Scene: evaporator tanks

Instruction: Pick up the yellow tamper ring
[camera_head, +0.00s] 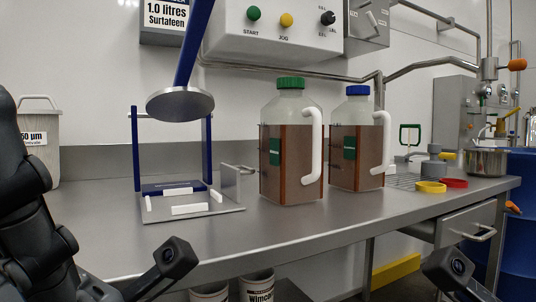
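The yellow tamper ring (431,187) lies flat on the steel bench, towards its right end. A red ring (454,183) lies just behind and to the right of it. My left gripper (172,262) shows only in part at the lower left, in front of the bench and far from the ring. My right gripper (450,268) shows only in part at the bottom right, nearer the camera and below the ring in the picture. Neither gripper shows both fingertips clearly, and I see nothing held.
Two brown-filled jugs, one green-capped (290,150) and one blue-capped (356,145), stand left of the rings. A grey bottle (434,166) and a steel pot (486,162) stand behind them. A blue-framed press (180,105) is further left. The bench front (330,215) is clear.

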